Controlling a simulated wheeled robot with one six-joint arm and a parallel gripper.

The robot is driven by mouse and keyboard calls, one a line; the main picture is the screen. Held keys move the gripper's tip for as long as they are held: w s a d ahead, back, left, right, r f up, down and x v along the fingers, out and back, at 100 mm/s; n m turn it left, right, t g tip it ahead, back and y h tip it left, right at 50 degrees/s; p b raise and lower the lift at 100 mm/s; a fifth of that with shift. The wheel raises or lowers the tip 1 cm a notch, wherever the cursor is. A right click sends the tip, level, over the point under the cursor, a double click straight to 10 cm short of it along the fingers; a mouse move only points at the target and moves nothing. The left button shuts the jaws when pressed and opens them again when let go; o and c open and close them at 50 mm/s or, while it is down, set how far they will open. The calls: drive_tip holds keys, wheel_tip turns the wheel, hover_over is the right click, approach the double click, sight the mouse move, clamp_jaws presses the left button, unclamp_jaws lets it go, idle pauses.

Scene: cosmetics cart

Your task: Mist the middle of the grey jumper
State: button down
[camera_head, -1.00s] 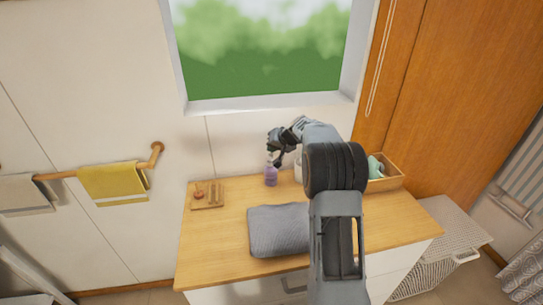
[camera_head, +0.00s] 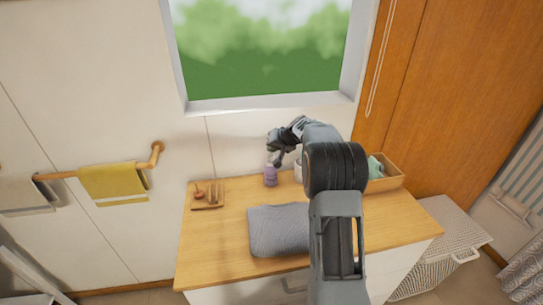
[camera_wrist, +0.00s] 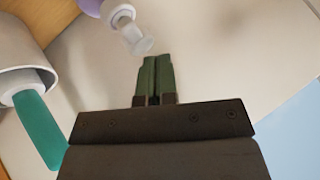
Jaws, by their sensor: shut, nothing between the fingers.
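The folded grey jumper (camera_head: 278,231) lies on the wooden cart top, its right part hidden behind my arm. A small purple bottle (camera_head: 270,177) stands upright at the back of the cart top, left of my arm. In the wrist view a purple bottle with a clear nozzle (camera_wrist: 128,25) shows at the top edge, its body mostly cut off. My gripper (camera_head: 275,158) is just above and beside the bottle's top in the head view. In the wrist view its green fingers (camera_wrist: 157,62) are together and empty, close to the nozzle; contact cannot be told.
A white pot (camera_wrist: 22,75) with a teal item (camera_wrist: 40,125) is at the left of the wrist view. A wooden tray (camera_head: 207,196) with small items stands back left. A wooden box (camera_head: 388,181) holding a mint item stands back right. A wicker basket (camera_head: 437,250) is right of the cart.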

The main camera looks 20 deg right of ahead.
sight(272, 154)
drive_tip(key=shift+f+b, duration=0.6)
drive_tip(key=shift+b, duration=0.25)
idle(0.4)
drive_tip(key=shift+r, duration=0.7)
drive_tip(key=shift+r+p, duration=1.85)
drive_tip(key=shift+r, duration=1.1)
idle(0.3)
